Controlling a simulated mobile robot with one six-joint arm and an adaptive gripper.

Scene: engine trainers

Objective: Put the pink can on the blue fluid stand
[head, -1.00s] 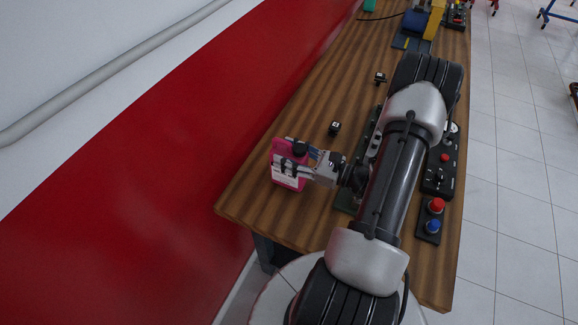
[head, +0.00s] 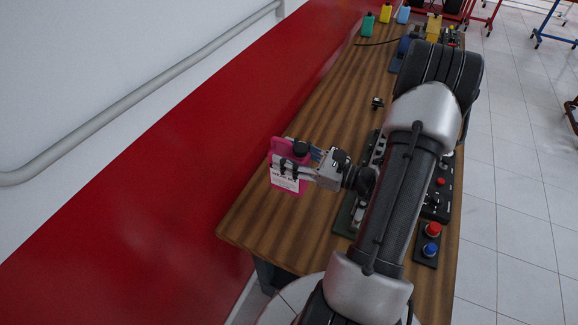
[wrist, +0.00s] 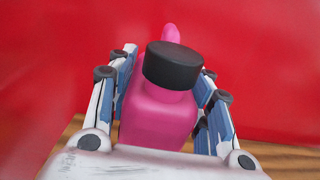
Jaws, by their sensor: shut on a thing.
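The pink can (head: 291,184) has a black cap and a white label. My gripper (head: 292,165) is shut on it and holds it upright near the left edge of the wooden bench, by the red wall. In the wrist view the can (wrist: 160,115) sits between the two fingers of my gripper (wrist: 165,105), its black cap toward the camera. I cannot tell whether its base touches the bench. A blue base (head: 396,62) shows at the far end of the bench, partly behind my arm; I cannot tell whether it is the blue fluid stand.
Green (head: 368,25), yellow (head: 385,13) and light blue (head: 403,13) cans stand at the bench's far end. A small black part (head: 377,103) lies mid-bench. A panel with red and blue buttons (head: 429,243) is at the right. The bench's left-middle surface (head: 325,110) is mostly clear.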

